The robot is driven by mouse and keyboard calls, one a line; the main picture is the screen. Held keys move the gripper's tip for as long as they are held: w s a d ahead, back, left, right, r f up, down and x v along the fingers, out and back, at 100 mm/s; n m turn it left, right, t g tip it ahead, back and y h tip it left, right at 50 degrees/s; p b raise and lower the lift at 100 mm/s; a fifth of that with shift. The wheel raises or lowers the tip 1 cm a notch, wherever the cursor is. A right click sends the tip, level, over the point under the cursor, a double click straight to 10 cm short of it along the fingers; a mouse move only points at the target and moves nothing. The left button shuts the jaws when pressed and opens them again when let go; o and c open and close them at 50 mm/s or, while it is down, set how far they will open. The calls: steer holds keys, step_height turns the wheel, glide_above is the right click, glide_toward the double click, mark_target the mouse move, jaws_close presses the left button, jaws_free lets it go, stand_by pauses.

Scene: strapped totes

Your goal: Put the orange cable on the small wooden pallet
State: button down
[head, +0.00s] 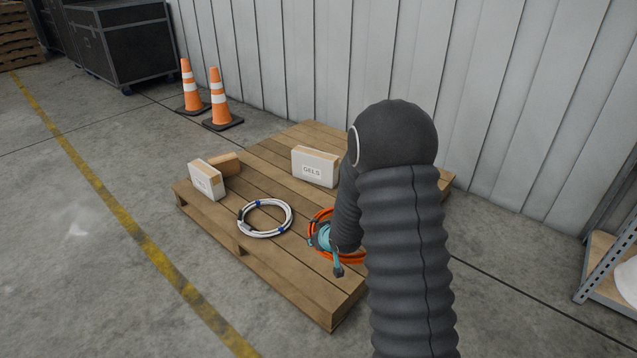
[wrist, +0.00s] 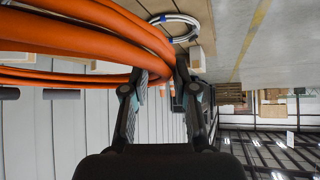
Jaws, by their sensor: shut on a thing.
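The orange cable (head: 352,258) is a coil, partly hidden behind my arm in the head view. Its thick orange loops (wrist: 85,30) fill the upper left of the wrist view. My gripper (head: 326,243) is shut on the coil's near side, and its two fingers (wrist: 162,80) close around the strands in the wrist view. The wooden pallet (head: 290,280) lies on the floor, and the coil appears over its right part. I cannot tell whether the coil touches the boards.
A white cable coil with blue ties (head: 265,218) lies on the pallet left of my gripper. A white GELS box (head: 315,167), another white box (head: 206,180) and a brown box (head: 226,163) stand farther back. Two traffic cones (head: 215,95) stand behind. A shelf (head: 600,260) is at right.

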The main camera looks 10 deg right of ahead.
steer(key=w+d+f+n+y, duration=0.2)
steer(key=w+d+f, duration=0.1)
steer(key=w+f, duration=0.35)
steer(key=n+g+y+b, duration=0.1)
steer(key=n+g+b, duration=0.1)
steer(key=n+b, duration=0.1)
glide_above(298, 270)
steer(key=s+d, duration=0.2)
steer(key=f, duration=1.4)
steer(key=shift+s+a+f, duration=0.15)
steer(key=shift+a+f, duration=0.05)
steer(key=shift+f, duration=2.25)
steer(key=c, duration=0.9)
jaws_free()
steer(key=shift+b, duration=0.3)
steer(key=shift+s+d, duration=0.1)
